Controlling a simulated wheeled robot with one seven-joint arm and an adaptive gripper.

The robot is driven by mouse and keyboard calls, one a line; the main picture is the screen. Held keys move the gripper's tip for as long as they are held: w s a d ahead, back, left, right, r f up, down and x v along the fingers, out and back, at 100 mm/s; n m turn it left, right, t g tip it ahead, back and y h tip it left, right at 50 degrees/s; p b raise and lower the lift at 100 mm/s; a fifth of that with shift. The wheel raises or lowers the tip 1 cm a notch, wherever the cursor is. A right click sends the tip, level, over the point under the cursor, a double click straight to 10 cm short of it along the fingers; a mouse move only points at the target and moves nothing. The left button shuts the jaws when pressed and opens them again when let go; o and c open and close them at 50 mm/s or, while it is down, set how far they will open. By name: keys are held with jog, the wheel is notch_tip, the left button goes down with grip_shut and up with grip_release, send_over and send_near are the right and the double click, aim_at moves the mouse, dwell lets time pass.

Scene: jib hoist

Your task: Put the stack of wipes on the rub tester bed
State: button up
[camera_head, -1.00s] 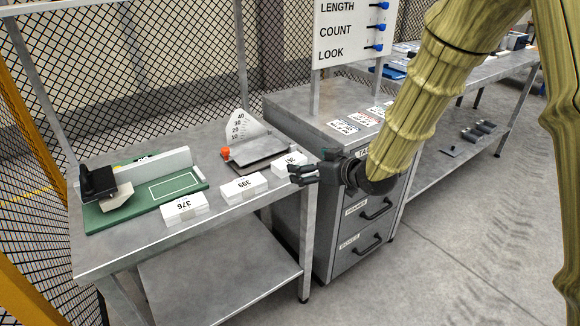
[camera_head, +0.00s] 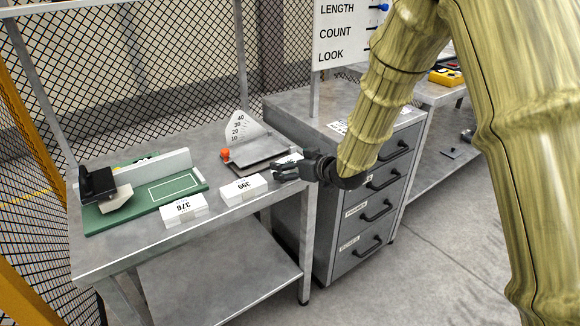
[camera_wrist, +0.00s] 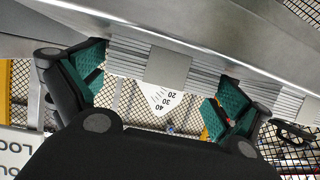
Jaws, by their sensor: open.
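White stacks with number labels lie along the front of the grey bench: one stack (camera_head: 184,210) reading 376, a second stack (camera_head: 244,189) to its right, and a third stack (camera_head: 290,158) mostly hidden behind my gripper. My gripper (camera_head: 283,172) is open at the bench's right end, right at the third stack. In the wrist view, a layered, banded stack (camera_wrist: 205,70) shows between and behind the green fingertips (camera_wrist: 163,85); contact cannot be told. The rub tester bed appears to be the white-outlined rectangle (camera_head: 176,188) on a green base at the left, and it is empty.
A black block (camera_head: 98,184) stands at the green base's left end. A tilting plate (camera_head: 258,150) with an angle scale (camera_head: 240,127) stands behind the stacks. A drawer cabinet (camera_head: 340,235) is beside the bench. Mesh fencing (camera_head: 160,60) runs behind.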

jog(key=shift+c, duration=0.4)
jog(key=c, duration=0.8)
jog(key=shift+r, duration=0.1)
